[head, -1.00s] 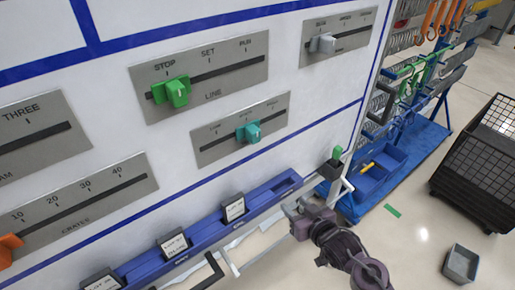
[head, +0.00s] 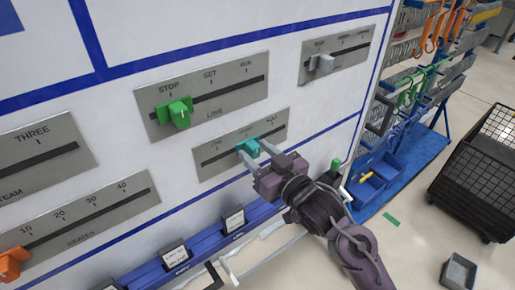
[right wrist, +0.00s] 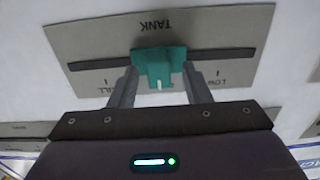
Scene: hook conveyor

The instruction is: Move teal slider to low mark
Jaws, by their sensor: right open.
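The teal slider (head: 248,146) sits near the middle of the slot on its grey plate (head: 209,172) in the head view. The right wrist view shows the plate upside down, lettered TANK, with the slider (right wrist: 158,66) near the middle mark. The low mark (right wrist: 218,76) is right of the slider there, and toward the left end of the plate in the head view. My right gripper (head: 254,153) is open at the slider, with one finger on each side of it. Contact is not clear. My left gripper is not in view.
A green slider (head: 178,112) on the LINE plate is above, a grey slider (head: 321,64) is at upper right, and an orange slider (head: 12,263) is at lower left. A blue rail (head: 205,242) with label cards runs below. A black mesh cart (head: 475,180) stands at right.

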